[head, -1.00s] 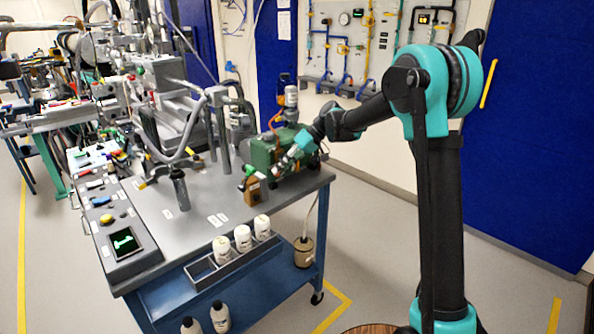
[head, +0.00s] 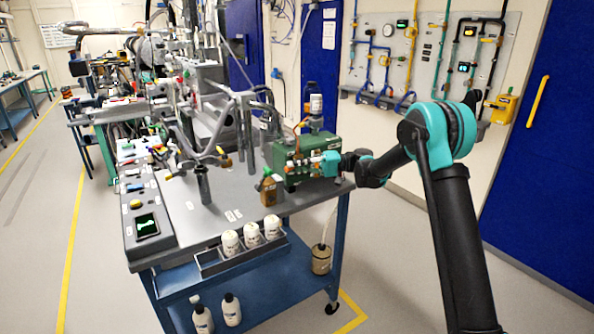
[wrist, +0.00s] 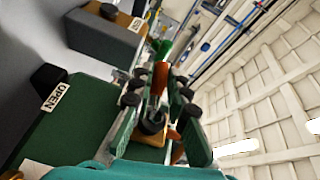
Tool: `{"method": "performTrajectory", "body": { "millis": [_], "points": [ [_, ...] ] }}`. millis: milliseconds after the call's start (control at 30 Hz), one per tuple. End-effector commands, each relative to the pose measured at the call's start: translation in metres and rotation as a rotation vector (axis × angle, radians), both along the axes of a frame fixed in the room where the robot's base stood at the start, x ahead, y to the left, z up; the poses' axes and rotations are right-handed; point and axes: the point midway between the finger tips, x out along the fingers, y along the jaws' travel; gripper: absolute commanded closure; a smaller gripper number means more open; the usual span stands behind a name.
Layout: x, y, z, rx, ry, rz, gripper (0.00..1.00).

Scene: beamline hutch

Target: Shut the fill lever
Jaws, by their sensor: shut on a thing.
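The green pump-like box (head: 290,182) stands at the right end of the bench, with small fittings along its front. My gripper (head: 322,163) is at the right part of that front. In the wrist view my gripper (wrist: 160,95) has its fingers on both sides of an orange-red handle, which looks like the fill lever (wrist: 160,78), and is shut on it.
White bottles (head: 251,236) sit in a rack at the bench's front edge. The floor right of the bench is clear.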

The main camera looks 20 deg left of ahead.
Motion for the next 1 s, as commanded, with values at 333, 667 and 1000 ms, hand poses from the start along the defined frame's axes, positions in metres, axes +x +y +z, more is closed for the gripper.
{"method": "performTrajectory", "body": {
  "millis": [333,667,1000],
  "points": [
    [0.0008,-0.0005,0.0033,0.064,0.082,-0.003,1.0],
    [0.0009,-0.0004,0.0038,0.07,0.09,-0.004,1.0],
    [0.0006,-0.0003,0.0039,0.069,0.09,-0.003,0.63]
  ]
}}
